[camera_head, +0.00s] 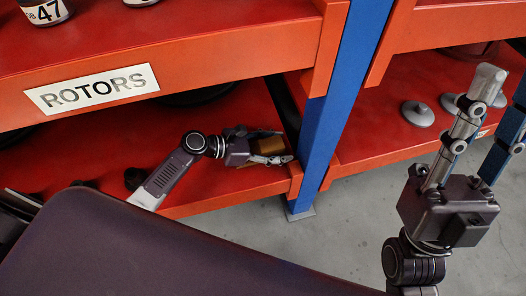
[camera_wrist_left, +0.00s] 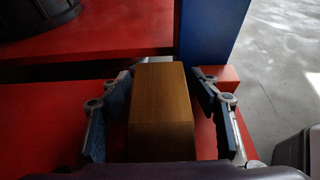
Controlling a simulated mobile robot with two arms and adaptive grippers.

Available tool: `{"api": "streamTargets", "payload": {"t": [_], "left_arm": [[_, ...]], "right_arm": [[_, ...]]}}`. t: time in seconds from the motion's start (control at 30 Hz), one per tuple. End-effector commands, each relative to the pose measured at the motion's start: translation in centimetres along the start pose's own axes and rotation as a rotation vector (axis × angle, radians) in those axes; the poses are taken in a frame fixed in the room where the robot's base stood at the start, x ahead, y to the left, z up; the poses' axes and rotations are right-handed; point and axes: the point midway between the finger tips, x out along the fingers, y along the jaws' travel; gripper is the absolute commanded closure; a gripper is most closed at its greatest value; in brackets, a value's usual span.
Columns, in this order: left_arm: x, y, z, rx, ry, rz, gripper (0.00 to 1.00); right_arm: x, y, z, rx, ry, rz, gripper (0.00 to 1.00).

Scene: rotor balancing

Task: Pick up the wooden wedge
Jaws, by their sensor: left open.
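The wooden wedge (camera_wrist_left: 160,105) is a brown block lying on the lower red shelf, near its right end by the blue post. It also shows in the head view (camera_head: 259,144), partly hidden by my left gripper. My left gripper (camera_head: 285,148) is open. In the left wrist view its fingers (camera_wrist_left: 164,112) stand on either side of the wedge, with small gaps visible. My right gripper (camera_head: 474,90) is raised at the right of the head view, pointing up, in front of the neighbouring shelf. Nothing shows between its fingers, but their opening is not clear.
The red upper shelf with a ROTORS label (camera_head: 92,88) hangs above my left arm. A blue post (camera_head: 335,100) stands close right of the wedge. Grey discs (camera_head: 417,113) lie on the right shelf. A dark round part (camera_wrist_left: 38,15) lies farther back. Grey floor is clear below.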

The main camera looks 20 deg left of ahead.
Motion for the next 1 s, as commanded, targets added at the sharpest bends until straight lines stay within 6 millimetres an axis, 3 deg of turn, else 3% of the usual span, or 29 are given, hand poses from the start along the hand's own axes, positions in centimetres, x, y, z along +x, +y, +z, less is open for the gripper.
{"api": "streamTargets", "payload": {"t": [0.23, 0.7, 1.0], "left_arm": [[0.05, -0.02, 0.00, 0.000, 0.001, 0.000, 0.44], [0.02, 0.00, 0.02, 0.000, 0.000, 0.000, 0.93], [-0.01, -0.03, 0.06, 0.000, 0.000, 0.000, 0.93]], "right_arm": [[0.01, -0.01, -0.15, 0.000, 0.006, 0.000, 0.72], [0.03, 0.00, -0.12, 0.000, 0.005, 0.000, 0.72], [0.10, 0.01, -0.01, 0.000, -0.001, 0.000, 0.72]]}}
